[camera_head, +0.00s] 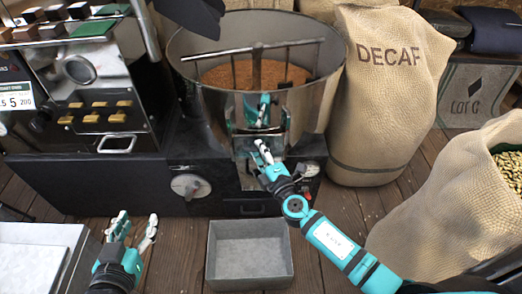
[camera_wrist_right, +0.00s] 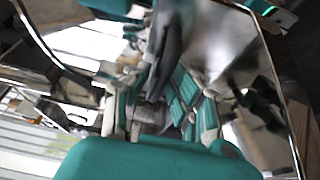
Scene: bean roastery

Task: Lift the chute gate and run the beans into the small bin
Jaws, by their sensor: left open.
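Brown beans (camera_head: 225,76) lie in the round steel drum (camera_head: 325,88). A shiny metal chute front, where the gate seems to be, is on the drum's near side and mirrors my teal right gripper. I cannot make out the gate's edge or handle. My right gripper (camera_head: 263,153) is right at this chute front; whether it touches or grips anything is unclear. In the right wrist view, the fingers are blurred among reflections. The small grey bin (camera_head: 250,268) stands empty on the floor below the chute. My left gripper (camera_head: 136,230) is open and empty at lower left, away from the drum.
A black roaster with a panel of brass switches (camera_head: 97,117) stands at left. A DECAF sack (camera_head: 375,110) is close on the drum's right. An open sack of pale green beans (camera_head: 450,215) is at lower right. Wooden floor (camera_head: 180,235) is clear left of the bin.

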